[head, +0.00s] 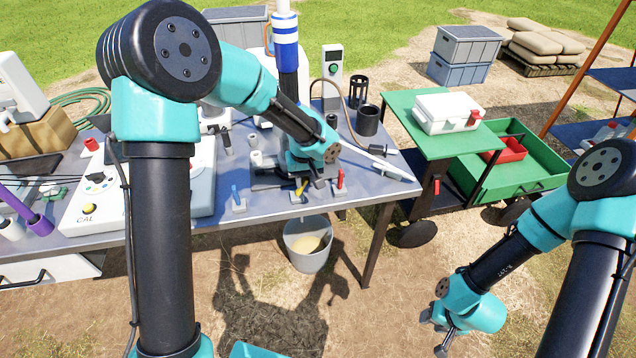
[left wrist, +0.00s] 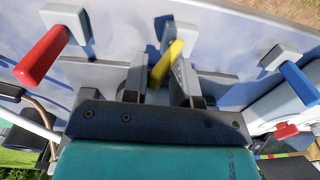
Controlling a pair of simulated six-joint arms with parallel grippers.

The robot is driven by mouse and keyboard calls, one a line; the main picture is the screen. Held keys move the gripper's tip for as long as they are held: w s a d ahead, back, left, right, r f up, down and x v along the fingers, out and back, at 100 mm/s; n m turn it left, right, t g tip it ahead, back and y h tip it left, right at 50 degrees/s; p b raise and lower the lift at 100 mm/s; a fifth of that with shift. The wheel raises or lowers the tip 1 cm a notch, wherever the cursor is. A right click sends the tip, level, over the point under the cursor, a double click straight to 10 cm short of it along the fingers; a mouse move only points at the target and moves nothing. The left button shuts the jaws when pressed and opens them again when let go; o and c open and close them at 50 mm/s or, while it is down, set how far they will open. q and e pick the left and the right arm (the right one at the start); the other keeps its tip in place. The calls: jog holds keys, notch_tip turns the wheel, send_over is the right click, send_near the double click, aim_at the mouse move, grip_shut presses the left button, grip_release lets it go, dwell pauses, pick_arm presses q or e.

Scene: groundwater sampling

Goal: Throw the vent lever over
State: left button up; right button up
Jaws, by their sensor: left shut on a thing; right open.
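Three small levers stand in a row at the table's front edge: blue (head: 236,196), yellow (head: 302,187) and red (head: 340,180). I cannot read which one is marked as the vent. My left gripper (head: 307,180) is low over the yellow lever, partly hidden by its own arm. In the left wrist view, its fingers (left wrist: 158,80) are on either side of the yellow handle (left wrist: 168,60), shut on it. The red lever (left wrist: 42,55) and blue lever (left wrist: 298,80) stand clear on either side. My right gripper (head: 438,332) is open and empty over the ground at lower right.
A bucket (head: 308,250) of cloudy liquid stands below the front edge. A blue-and-white column (head: 286,45) rises behind the levers. A control box (head: 83,200) is on the left. A green cart (head: 405,125) stands right of the table (head: 372,190).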

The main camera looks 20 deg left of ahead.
aim_at(297, 191)
pick_arm(q)
jog(key=shift+s+a+t+h, duration=0.15)
jog(key=shift+s+a+h, duration=0.2)
jog(key=shift+a, duration=0.2)
jog(key=shift+s+a+t+h, duration=0.15)
jog(key=shift+s+a+h, duration=0.2)
jog(key=shift+a, duration=0.15)
jog(key=shift+c, duration=0.7)
jog(key=shift+a+r+h, duration=0.2)
jog(key=shift+h, duration=0.1)
jog(key=o, duration=0.7)
jog(key=shift+a, duration=0.1)
jog(key=shift+o, duration=0.2)
notch_tip(297, 191, up, 17)
jog(key=s+a, duration=0.1)
jog(key=a, duration=0.1)
jog(key=shift+s+a+r, duration=0.15)
